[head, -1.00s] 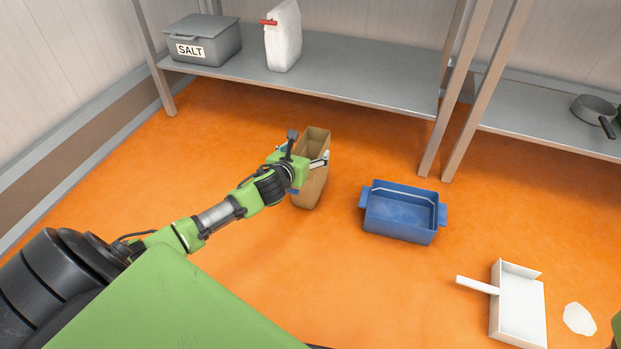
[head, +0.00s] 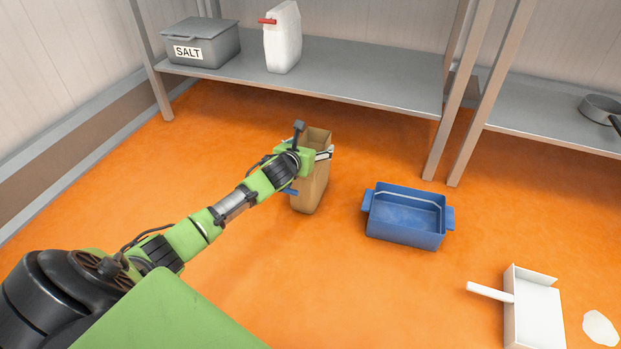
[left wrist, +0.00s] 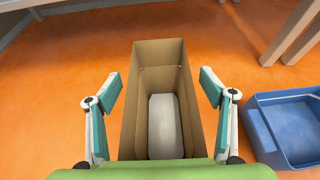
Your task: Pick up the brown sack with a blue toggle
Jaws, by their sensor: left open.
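The brown sack (head: 313,190) stands upright on the orange floor with its top open. A blue toggle (head: 291,192) shows at its left side in the head view. In the left wrist view the sack (left wrist: 127,130) lies between the spread fingers, with a pale block-like thing (left wrist: 165,127) inside it. My left gripper (left wrist: 159,92) is open, one finger on each side of the sack near its top. A gap shows between each fingertip and the sack. In the head view my left gripper (head: 308,158) partly hides the sack. My right gripper is not in view.
A blue tub (head: 405,228) stands on the floor right of the sack. A white dustpan (head: 533,312) and a white patch (head: 600,328) lie at lower right. A grey shelf (head: 340,82) behind holds a salt box (head: 200,45) and a white jug (head: 282,40).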

